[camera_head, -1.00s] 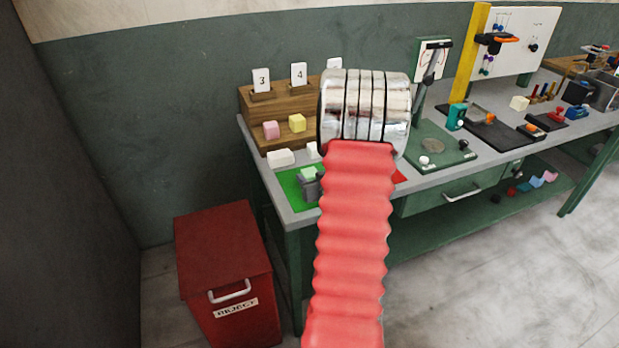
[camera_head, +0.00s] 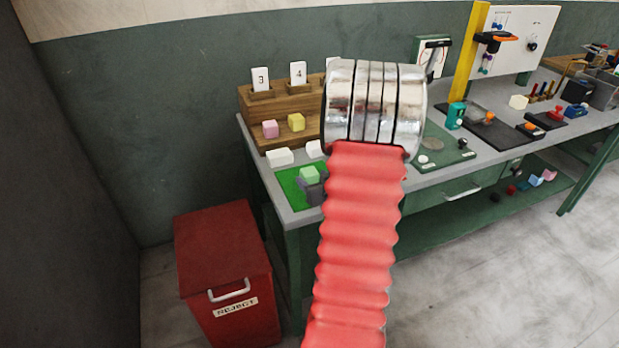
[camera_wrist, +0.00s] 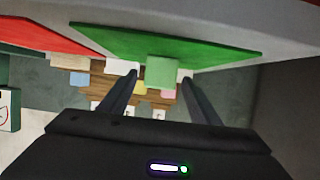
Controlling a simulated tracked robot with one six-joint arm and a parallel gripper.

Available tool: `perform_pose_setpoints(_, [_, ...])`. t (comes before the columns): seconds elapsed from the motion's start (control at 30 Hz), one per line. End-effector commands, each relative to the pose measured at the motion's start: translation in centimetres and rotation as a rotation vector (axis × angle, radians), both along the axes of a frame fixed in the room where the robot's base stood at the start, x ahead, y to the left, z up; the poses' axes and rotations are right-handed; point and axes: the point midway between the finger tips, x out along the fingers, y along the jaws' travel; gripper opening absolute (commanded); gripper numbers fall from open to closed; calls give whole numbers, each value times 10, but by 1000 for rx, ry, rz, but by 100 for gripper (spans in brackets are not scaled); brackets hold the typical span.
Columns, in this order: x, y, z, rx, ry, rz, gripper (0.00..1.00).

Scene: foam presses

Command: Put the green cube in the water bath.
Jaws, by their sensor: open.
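The green cube (camera_head: 309,174) is on the green mat at the bench's left front corner. My gripper (camera_head: 313,188) is a dark grey shape just in front of it, partly hiding it. In the wrist view the green cube (camera_wrist: 162,71) shows between the two open fingertips of my gripper (camera_wrist: 160,76), with a gap on each side. The green mat (camera_wrist: 215,48) lies behind it. A grey open box (camera_head: 602,90) stands at the bench's far right; I cannot tell whether it is the water bath.
A wooden stepped rack (camera_head: 254,112) with number cards, a pink cube (camera_head: 270,129) and a yellow cube (camera_head: 296,122) stands behind the mat. White blocks (camera_head: 280,157) lie before it. A red reject bin (camera_head: 222,262) stands on the floor at left. My arm hides the bench's middle.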

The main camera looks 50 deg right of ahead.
Motion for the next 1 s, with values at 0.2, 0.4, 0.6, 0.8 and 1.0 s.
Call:
perform_pose_setpoints(0.2, [-25, 14, 13, -2, -1, -1, 57])
perform_pose_setpoints(0.4, [-47, 27, 23, -2, 0, -1, 57])
perform_pose_setpoints(0.6, [-61, 36, 30, -2, 0, -1, 57])
perform_pose_setpoints(0.8, [-65, 39, 31, -1, -1, 0, 57])
perform_pose_setpoints(1.0, [-64, 39, 31, -1, -1, 1, 57])
